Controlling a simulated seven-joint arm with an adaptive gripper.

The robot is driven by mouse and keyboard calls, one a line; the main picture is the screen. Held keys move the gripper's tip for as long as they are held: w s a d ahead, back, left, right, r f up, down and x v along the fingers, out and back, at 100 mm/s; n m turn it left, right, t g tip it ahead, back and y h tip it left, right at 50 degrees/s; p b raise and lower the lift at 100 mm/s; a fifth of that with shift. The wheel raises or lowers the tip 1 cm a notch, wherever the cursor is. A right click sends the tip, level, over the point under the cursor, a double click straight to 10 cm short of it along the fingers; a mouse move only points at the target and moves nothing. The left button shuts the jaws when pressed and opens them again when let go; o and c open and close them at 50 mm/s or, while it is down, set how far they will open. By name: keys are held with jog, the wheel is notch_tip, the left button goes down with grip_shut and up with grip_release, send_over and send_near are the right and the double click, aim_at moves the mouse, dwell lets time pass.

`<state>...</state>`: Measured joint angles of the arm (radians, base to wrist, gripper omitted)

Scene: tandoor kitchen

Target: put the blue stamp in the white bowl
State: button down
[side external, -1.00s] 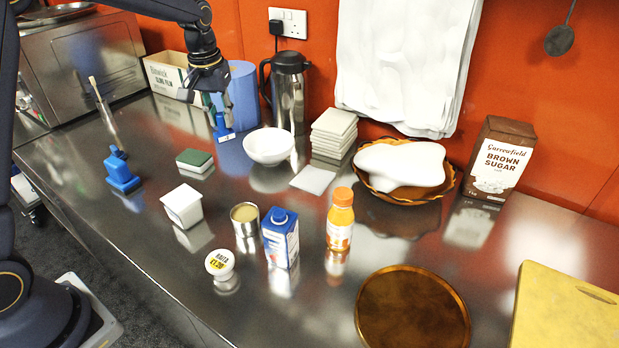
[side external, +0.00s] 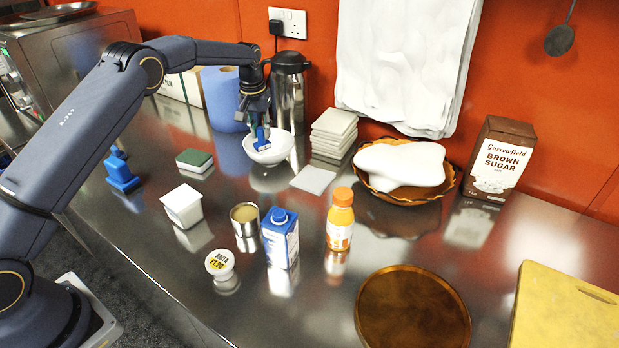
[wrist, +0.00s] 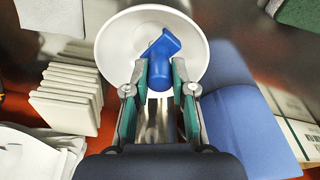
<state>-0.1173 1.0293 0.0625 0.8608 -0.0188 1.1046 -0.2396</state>
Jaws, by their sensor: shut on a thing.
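My gripper (side external: 258,122) is shut on the blue stamp (side external: 262,141), which hangs tilted at the white bowl (side external: 276,155). In the wrist view, the gripper (wrist: 159,80) has one finger on each side of the stamp (wrist: 160,52). There the stamp overlaps the inside of the bowl (wrist: 118,48), within its rim outline. In the side view the stamp's lower end overlaps the bowl's opening. I cannot tell whether it touches the bowl. The bowl stands upright on the steel counter and looks otherwise empty.
A blue paper roll (side external: 222,98) and a steel flask (side external: 289,95) stand close behind the bowl. Stacked pale tiles (side external: 333,130) are to its right. A green-topped sponge (side external: 194,160) lies to its left. Another blue object (side external: 122,174) stands at the far left.

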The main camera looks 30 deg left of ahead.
aim_at(262, 143)
jog(key=shift+f, duration=1.2)
jog(key=shift+f, duration=0.3)
jog(key=c, duration=1)
grip_release()
jog(key=shift+o, duration=0.2)
jog(key=shift+r, duration=0.1)
